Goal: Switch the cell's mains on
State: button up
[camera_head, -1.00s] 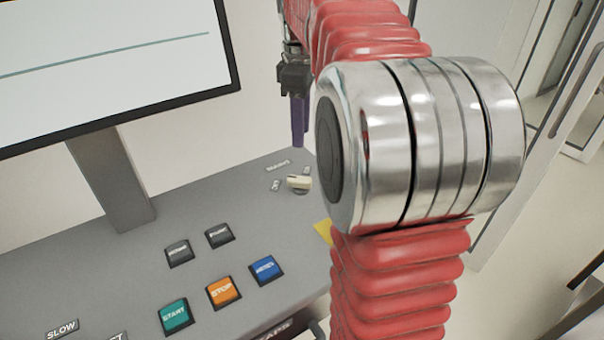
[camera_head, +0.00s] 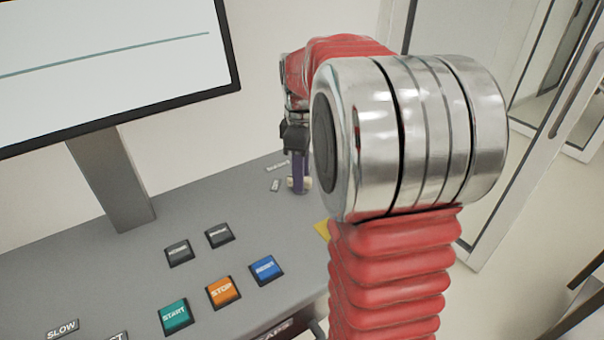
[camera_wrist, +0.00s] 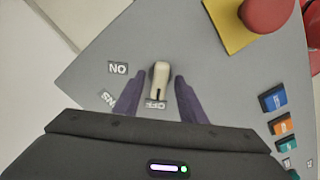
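The mains switch is a cream rotary knob (camera_wrist: 159,82) on the grey console. In the wrist view the knob's dark mark points at the OFF label (camera_wrist: 156,104), and the ON label (camera_wrist: 118,69) lies to its left. My gripper (camera_wrist: 158,92) is open, with one purple finger on each side of the knob and a visible gap on both sides. In the head view my gripper (camera_head: 299,182) is down at the knob (camera_head: 292,183), which its fingers partly hide.
A red mushroom button (camera_wrist: 268,12) on a yellow plate stands close to the knob. START (camera_head: 174,316), STOP (camera_head: 222,291) and a blue button (camera_head: 266,269) sit nearer on the console (camera_head: 130,270). A monitor (camera_head: 100,60) stands at the left.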

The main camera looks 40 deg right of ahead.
jog(key=shift+f, duration=0.25)
jog(key=shift+c, duration=0.7)
grip_shut()
jog(key=shift+d, duration=0.1)
